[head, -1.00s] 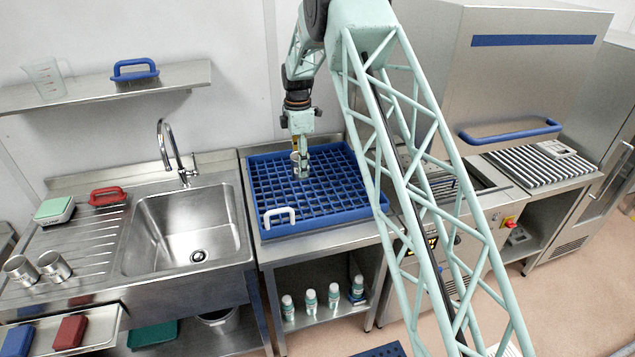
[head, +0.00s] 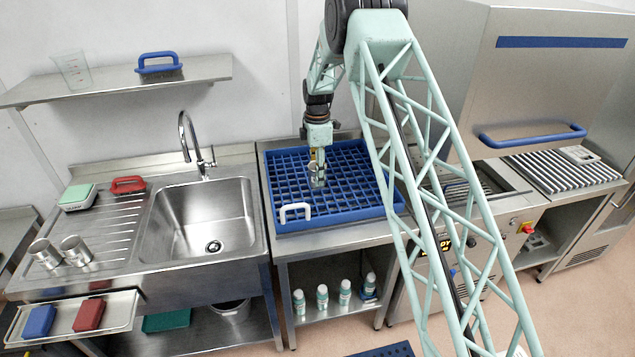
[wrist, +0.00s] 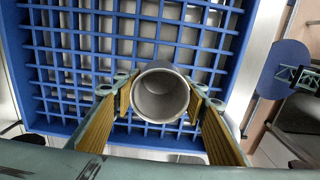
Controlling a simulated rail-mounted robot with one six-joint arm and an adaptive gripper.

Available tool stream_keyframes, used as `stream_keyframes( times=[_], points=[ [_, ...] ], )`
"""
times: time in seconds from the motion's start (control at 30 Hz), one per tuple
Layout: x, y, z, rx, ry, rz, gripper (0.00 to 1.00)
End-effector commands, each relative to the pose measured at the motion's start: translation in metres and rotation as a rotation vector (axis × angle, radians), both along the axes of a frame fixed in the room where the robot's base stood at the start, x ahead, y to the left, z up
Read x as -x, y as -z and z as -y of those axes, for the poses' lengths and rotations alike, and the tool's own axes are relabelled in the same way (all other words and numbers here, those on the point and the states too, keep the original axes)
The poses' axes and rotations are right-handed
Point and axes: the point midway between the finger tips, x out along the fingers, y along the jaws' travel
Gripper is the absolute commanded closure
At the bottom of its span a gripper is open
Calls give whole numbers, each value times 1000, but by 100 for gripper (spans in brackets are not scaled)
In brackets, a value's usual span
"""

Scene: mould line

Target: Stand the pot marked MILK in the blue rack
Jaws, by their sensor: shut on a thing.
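My gripper (head: 317,172) is shut on a small metal pot (head: 318,180), over the middle of the blue rack (head: 350,222). In the wrist view the pot (wrist: 160,92) is between the two finger pads of my gripper (wrist: 160,105), its round open mouth facing the camera. It looks about upright. The blue rack's square grid (wrist: 92,48) shows behind it. The pot's lower end is hidden in the wrist view, so I cannot tell whether it touches the grid. No marking on the pot is readable.
A white handle (head: 295,212) stands at the rack's front left. The tap (head: 190,140) rises left of the rack; a large steel machine (head: 545,85) stands right. The other rack cells look empty.

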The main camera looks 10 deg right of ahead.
Motion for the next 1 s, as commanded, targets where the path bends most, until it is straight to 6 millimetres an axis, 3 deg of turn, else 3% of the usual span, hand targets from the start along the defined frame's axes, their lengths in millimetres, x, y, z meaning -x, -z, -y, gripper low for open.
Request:
stream_keyframes(
  times=[0.47,0.8,1.0],
  points=[
    [0,5,0,0,0,0,74],
    [0,34,0,0,0,0,74],
    [0,40,0,0,0,1,74]
  ],
)
